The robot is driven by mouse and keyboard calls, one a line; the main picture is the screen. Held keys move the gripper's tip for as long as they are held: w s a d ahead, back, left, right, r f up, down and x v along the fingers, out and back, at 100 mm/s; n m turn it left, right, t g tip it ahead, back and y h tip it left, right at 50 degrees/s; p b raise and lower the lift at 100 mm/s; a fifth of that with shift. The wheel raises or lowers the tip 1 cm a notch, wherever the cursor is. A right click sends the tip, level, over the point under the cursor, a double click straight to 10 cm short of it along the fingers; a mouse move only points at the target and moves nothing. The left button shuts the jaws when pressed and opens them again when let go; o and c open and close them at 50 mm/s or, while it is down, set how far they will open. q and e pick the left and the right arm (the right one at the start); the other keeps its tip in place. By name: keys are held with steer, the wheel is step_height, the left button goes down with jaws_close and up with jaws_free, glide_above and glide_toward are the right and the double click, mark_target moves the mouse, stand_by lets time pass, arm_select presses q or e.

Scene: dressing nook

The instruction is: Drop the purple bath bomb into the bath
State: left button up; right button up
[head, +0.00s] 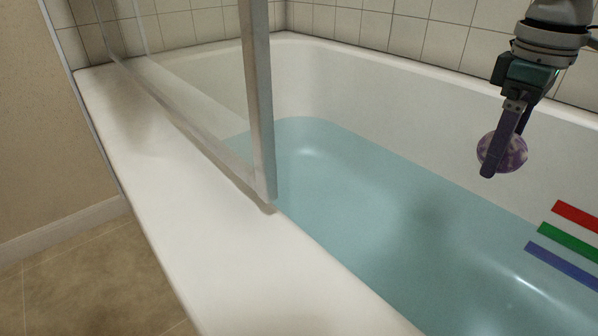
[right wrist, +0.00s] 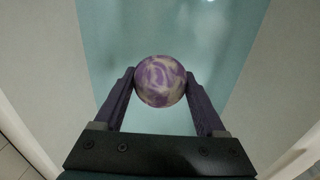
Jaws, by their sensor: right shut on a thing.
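The purple bath bomb (head: 511,152) is a round ball with purple and cream swirls. My right gripper (head: 503,158) is shut on it and holds it in the air over the bath, at the right of the head view. In the right wrist view the bath bomb (right wrist: 160,81) sits between the two fingers of the right gripper (right wrist: 160,90), with water below it. The bath (head: 180,225) is white, and blue-green water (head: 370,200) fills its lower part. My left gripper is not in view.
A glass screen with a metal frame post (head: 258,110) stands on the near rim, left of the held ball. Red, green and blue bars (head: 568,242) show at the right edge. The water under the gripper is clear. Tiled walls (head: 400,30) stand behind the bath.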

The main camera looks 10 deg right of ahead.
steer(key=o, duration=1.4)
steer(key=shift+o, duration=0.2)
steer(key=r+p, duration=0.2)
steer(key=r, duration=0.1)
steer(key=r+p, duration=0.2)
steer(key=r, duration=0.1)
steer(key=r+p, duration=0.2)
steer(key=r, duration=0.1)
steer(key=shift+s+a+r, duration=0.1)
steer(key=shift+a+r, duration=0.1)
steer(key=shift+a, duration=0.05)
steer(key=shift+r+p, duration=0.3)
steer(key=shift+p, duration=0.05)
